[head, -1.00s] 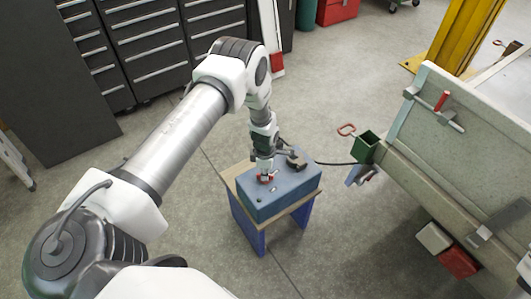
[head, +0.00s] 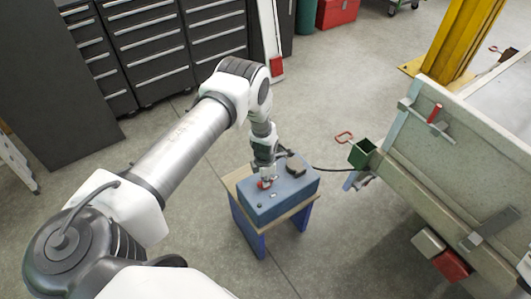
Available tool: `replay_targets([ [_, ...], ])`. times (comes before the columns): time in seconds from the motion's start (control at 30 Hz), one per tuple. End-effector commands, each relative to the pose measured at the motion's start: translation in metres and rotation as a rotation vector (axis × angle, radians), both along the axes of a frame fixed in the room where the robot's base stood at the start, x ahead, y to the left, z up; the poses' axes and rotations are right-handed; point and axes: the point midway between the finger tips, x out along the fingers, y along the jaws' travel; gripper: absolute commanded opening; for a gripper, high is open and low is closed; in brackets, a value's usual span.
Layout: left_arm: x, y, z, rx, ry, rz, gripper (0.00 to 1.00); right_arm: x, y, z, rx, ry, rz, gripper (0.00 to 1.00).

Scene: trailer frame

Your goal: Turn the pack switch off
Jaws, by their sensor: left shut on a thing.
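The pack is a blue box (head: 285,197) on a small wooden-topped stand (head: 238,190) with blue legs. A red switch (head: 262,184) sits on its top, toward the left. My left gripper (head: 266,181) points down and is shut on the red switch, whose far side the fingers partly hide. A dark plug or connector (head: 295,167) is on the back right of the box top, with a black cable running right. The switch's exact angle is too small to tell. My right gripper is not in view.
The trailer frame (head: 440,160) with clamps stands on the right. Dark drawer cabinets (head: 160,45) line the back. Open concrete floor surrounds the stand.

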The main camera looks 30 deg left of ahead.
Motion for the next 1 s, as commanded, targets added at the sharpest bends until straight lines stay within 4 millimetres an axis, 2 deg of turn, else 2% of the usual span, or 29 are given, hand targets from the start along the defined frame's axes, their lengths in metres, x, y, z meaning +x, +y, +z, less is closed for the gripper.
replay_targets([
  [0.33,-0.001,0.000,0.000,0.000,0.003,0.030,0.00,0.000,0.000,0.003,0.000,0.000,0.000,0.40],
  [0.6,-0.001,0.000,0.001,-0.001,0.003,0.238,0.00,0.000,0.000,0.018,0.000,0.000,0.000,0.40],
  [0.87,-0.001,0.000,-0.001,0.000,0.001,0.273,0.00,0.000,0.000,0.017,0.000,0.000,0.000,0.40],
  [0.9,-0.001,0.000,-0.001,0.000,0.001,0.272,0.29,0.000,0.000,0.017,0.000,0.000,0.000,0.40],
  [0.93,-0.001,0.000,-0.001,0.000,0.001,0.272,0.39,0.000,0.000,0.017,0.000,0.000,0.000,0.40],
  [0.97,-0.001,0.000,-0.001,0.000,0.001,0.272,0.44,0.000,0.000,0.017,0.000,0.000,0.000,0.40],
  [1.0,-0.001,0.000,-0.001,0.000,0.001,0.272,0.44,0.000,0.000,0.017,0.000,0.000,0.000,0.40],
])
